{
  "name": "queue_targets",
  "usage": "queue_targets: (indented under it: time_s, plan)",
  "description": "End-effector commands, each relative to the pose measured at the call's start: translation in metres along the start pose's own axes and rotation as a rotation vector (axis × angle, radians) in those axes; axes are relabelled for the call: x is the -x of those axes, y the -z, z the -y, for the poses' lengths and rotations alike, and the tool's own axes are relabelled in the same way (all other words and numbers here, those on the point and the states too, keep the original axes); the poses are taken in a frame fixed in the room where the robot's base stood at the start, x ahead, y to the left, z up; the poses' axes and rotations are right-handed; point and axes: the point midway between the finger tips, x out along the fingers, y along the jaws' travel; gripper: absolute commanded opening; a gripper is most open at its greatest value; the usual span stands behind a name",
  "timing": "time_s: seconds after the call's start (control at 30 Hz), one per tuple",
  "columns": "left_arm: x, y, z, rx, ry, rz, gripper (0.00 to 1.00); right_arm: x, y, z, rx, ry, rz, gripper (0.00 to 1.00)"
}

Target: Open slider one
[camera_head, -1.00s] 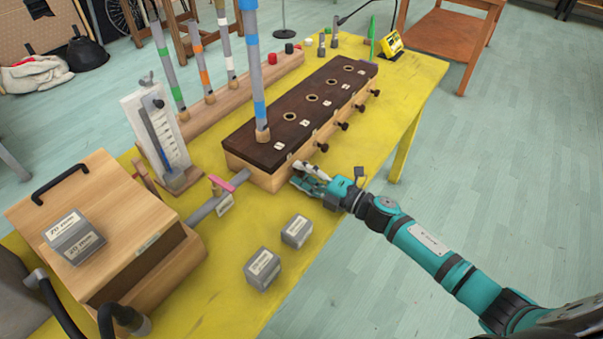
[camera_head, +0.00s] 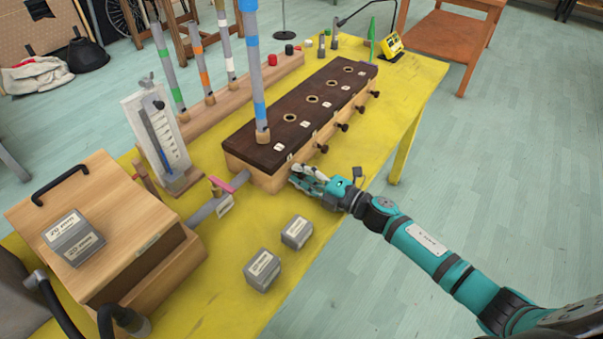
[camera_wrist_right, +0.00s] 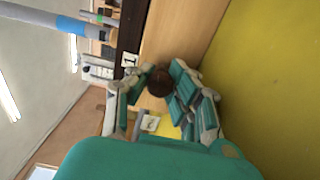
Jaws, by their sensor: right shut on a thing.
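The long wooden wind chest (camera_head: 262,178) has a dark top (camera_head: 318,105) with round holes and number labels. A row of dark slider knobs (camera_head: 344,127) runs along its front side. My right gripper (camera_head: 302,175) is at the near end of this row, low beside the front face. In the right wrist view it is shut on a dark round knob (camera_wrist_right: 160,81), next to the label "1" (camera_wrist_right: 129,60). The fingers hide this knob in the head view. How far the slider is out cannot be told. My left gripper is not in view.
A blue-banded pipe (camera_head: 256,75) stands in the chest's nearest hole. Two grey weights (camera_head: 262,270) (camera_head: 297,232) lie on the yellow table (camera_head: 215,300) in front. A wooden box (camera_head: 130,195) with a black handle is at left. A pink lever (camera_head: 222,185) sits close by.

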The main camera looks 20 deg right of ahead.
Motion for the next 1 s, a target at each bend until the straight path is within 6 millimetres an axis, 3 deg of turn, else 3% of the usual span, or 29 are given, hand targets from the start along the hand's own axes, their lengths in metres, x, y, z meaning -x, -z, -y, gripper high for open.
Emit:
queue_targets:
  time_s: [0.23, 0.47, 0.5, 0.63, 1.0]
  plan:
    - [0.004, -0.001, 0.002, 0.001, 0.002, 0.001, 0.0, 0.028, 0.0, 0.002, -0.002, 0.005, 0.0, 0.0]
    - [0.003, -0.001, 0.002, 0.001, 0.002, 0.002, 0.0, 0.029, 0.0, 0.002, -0.001, 0.003, -0.001, 0.0]
    - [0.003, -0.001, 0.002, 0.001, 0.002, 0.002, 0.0, 0.029, 0.0, 0.002, -0.001, 0.003, -0.001, 0.17]
    - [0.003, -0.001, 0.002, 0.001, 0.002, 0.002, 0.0, 0.029, 0.0, 0.002, 0.0, 0.003, -0.001, 0.33]
    - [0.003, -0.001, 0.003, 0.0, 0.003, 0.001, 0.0, 0.037, 0.0, 0.002, 0.0, 0.003, 0.0, 0.33]
